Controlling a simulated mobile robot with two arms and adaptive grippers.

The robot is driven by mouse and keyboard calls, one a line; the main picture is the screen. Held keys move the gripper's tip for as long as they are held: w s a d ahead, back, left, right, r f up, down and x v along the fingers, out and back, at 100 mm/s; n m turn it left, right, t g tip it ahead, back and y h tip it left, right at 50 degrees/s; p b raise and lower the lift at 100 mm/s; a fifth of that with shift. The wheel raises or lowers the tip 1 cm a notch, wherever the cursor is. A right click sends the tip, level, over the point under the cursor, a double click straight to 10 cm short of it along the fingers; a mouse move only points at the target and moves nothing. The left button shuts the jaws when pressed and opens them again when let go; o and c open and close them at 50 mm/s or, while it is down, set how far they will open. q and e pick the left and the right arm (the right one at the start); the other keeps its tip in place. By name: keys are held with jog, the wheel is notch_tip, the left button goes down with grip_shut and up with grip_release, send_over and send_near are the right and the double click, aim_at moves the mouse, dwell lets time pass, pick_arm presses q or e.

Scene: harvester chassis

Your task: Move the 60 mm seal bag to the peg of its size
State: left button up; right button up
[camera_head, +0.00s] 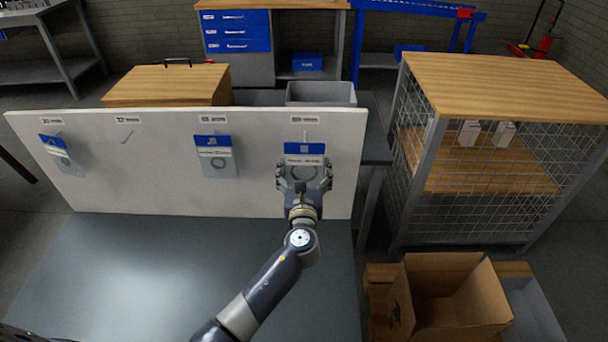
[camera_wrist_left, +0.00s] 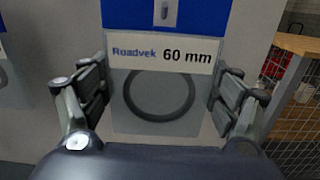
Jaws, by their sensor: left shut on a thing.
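The 60 mm seal bag (camera_head: 304,149) hangs flat at the rightmost place on the white peg board (camera_head: 265,180). In the left wrist view the bag (camera_wrist_left: 165,15) has a blue header, a white label reading "Roadvek 60 mm" and a dark ring inside. My right gripper is not in view.
Other bags hang at the far left (camera_head: 61,158) and third place (camera_head: 216,161) of the board. A grey bench top (camera_head: 190,270) in front is clear. A wire-sided cabinet (camera_head: 510,85) and an open cardboard box (camera_head: 450,300) stand right.

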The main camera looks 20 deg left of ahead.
pick_arm(q)
jog(key=shift+b+x, duration=0.7)
jog(key=shift+x, duration=0.9)
jog(key=shift+w+a+f+b, duration=0.2)
jog(key=shift+w+f+b, duration=0.2)
jog(key=shift+w+f, duration=0.15)
jog(key=o, duration=0.9)
